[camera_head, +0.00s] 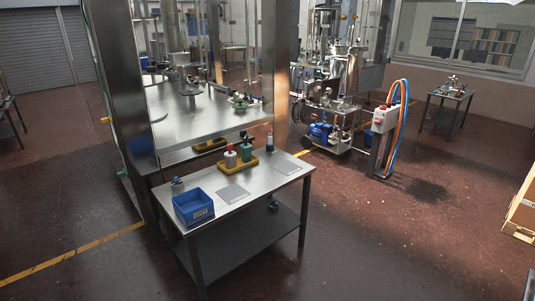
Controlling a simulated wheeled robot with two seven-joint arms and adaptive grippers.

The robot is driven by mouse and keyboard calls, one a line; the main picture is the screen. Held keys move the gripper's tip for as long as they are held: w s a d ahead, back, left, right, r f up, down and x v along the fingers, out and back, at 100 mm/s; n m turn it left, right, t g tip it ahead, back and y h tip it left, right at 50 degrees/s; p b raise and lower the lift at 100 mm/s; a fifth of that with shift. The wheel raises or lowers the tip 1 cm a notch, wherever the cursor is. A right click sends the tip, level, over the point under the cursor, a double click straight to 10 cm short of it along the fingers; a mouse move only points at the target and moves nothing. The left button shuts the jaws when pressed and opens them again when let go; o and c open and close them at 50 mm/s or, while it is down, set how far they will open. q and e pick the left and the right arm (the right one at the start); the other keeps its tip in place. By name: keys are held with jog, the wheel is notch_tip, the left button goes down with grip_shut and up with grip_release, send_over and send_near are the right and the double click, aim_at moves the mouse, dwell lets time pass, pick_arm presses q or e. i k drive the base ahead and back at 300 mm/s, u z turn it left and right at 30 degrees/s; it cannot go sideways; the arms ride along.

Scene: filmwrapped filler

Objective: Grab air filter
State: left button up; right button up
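Neither of my grippers shows in the head view. I cannot tell for certain which thing is the air filter. A small steel table (216,213) stands in the middle of the view. On it are a blue bin (194,206), a small grey item with a bluish top (177,186) behind the bin, and a yellow tray (238,167) holding several small bottles. A dark-topped cylinder (269,142) stands at the table's back right. Two flat grey plates, one near the middle (232,193) and one at the right (286,168), lie on the top.
A large machine with steel posts (124,98) and a metal deck (190,122) stands behind the table. A post with a red button (383,123) and orange and blue hoses is at the right. A wooden pallet crate (522,215) is at the right edge. The front floor is clear.

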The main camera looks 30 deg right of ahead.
aim_at(246, 153)
jog(key=z, duration=1.35)
jog(key=i, duration=3.45)
jog(key=u, duration=1.65)
